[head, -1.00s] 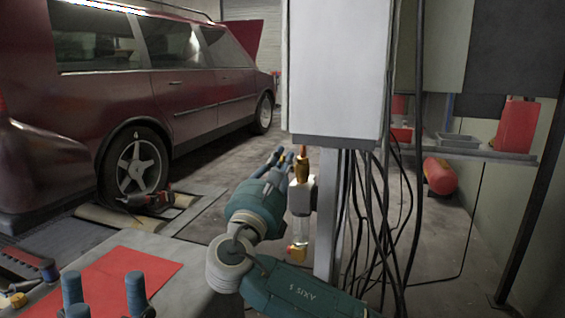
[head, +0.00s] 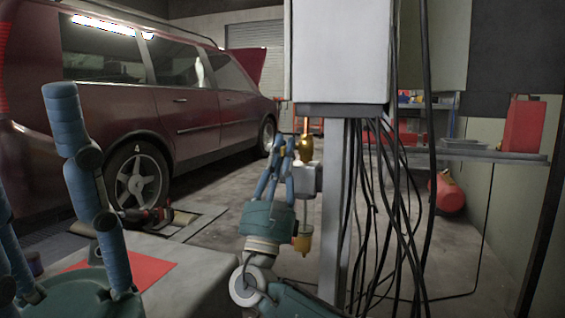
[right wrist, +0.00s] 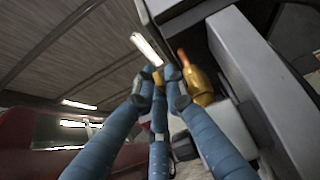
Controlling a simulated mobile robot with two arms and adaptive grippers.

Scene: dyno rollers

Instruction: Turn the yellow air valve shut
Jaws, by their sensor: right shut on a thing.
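My right gripper (head: 278,148) reaches up beside the grey post, left of the air unit. In the right wrist view its blue fingers (right wrist: 160,90) are closed in around a small yellow part (right wrist: 158,78), which looks like the yellow air valve. The fingers hide most of it, and in the head view I cannot make it out. A brass fitting (head: 305,148) with an orange tip stands just right of the fingertips, above a light grey block (head: 305,180). My left gripper (head: 60,190) is at the left, fingers spread, empty.
A white cabinet (head: 340,55) hangs directly above the air unit on the grey post (head: 331,210). Black cables (head: 375,200) hang just right of the post. A bench with a red mat (head: 150,275) lies lower left. A dark red van (head: 190,110) stands behind.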

